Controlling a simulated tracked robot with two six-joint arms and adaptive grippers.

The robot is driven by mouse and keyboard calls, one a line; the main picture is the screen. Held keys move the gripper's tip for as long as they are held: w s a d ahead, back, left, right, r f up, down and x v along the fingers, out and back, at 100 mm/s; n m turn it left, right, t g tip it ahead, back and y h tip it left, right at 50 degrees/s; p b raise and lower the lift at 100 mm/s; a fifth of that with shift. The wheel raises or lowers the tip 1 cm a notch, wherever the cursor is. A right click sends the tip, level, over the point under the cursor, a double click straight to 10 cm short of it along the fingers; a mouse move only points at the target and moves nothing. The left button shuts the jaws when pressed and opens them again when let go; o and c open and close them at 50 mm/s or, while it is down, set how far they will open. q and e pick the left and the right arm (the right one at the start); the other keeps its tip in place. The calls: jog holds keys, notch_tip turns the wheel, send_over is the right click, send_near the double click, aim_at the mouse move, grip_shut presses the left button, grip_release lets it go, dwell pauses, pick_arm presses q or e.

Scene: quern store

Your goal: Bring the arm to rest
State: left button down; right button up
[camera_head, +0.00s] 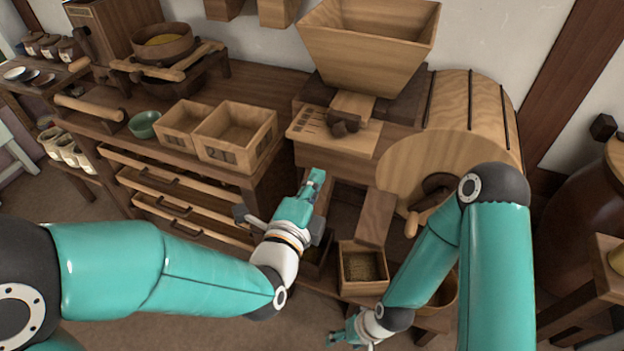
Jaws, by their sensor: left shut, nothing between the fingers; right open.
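My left arm (150,265) comes in from the left, and its gripper (314,182) is shut and empty. That gripper points up and away, in front of the wooden machine and right of the drawer bench. My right arm (495,255) comes in from the right and bends down at its elbow. Its gripper (338,338) is low at the bottom edge, open and empty, below a small wooden box of grain (362,268). Part of the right gripper is cut off by the frame.
A wooden hopper (368,40) and a round drum (445,135) with a crank stand close beyond both arms. Two empty wooden boxes (237,137) and a green bowl (145,124) sit on the bench, whose drawers (180,205) stand near my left forearm. Bare floor (225,328) shows at the bottom.

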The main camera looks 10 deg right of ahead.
pick_arm(q)
jog(key=w+a+f+n+g+y, duration=0.2)
jog(key=a+f+n+g+y, duration=0.3)
jog(key=a+f, duration=1.55)
jog(key=s+a+f+n+g, duration=0.1)
jog(key=s+f+n+g, duration=0.6)
jog(key=s+f+n, duration=0.85)
jog(key=s+d+f+n+g, duration=0.1)
jog(key=s+n+g, duration=0.1)
jog(key=s+n, duration=0.3)
notch_tip(320, 180, up, 12)
jog(key=p, duration=1.3)
jog(key=shift+d+r, duration=0.15)
jog(key=shift+r, duration=0.1)
jog(key=shift+s+n, duration=0.1)
jog(key=shift+n, duration=0.15)
